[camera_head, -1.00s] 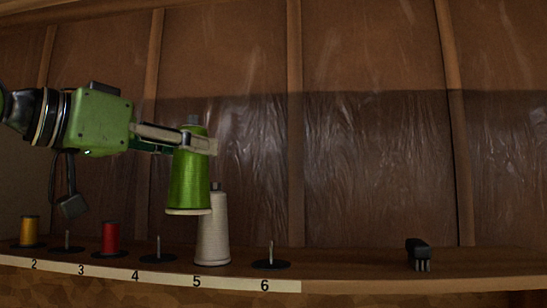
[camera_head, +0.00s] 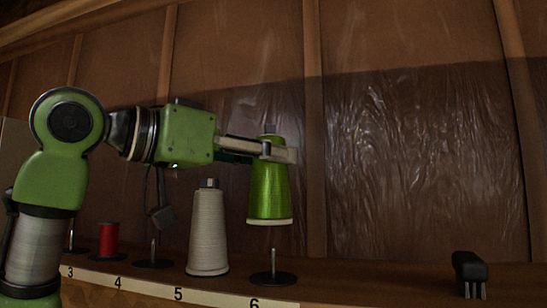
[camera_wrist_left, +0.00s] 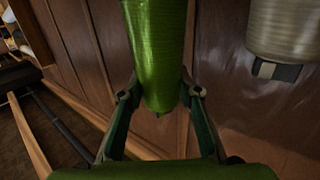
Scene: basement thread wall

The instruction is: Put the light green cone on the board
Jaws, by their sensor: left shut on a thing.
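The light green cone (camera_head: 268,196) is a tapered thread cone with a pale base rim. My left gripper (camera_head: 278,150) is shut on its upper part and holds it upright in the air. In the head view the cone is above the spindle at number 6 (camera_head: 273,268), with a gap between its base and the spindle tip. In the left wrist view the cone (camera_wrist_left: 157,60) sits between the two fingers (camera_wrist_left: 160,97). The board (camera_head: 150,291) is the shelf with numbered spindles. My right gripper is not in view.
A white cone (camera_head: 208,235) stands at 5, left of the green cone. An empty spindle (camera_head: 153,251) is at 4 and a red spool (camera_head: 108,240) at 3. A black object (camera_head: 468,272) lies at the right. The shelf between it and spindle 6 is clear.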

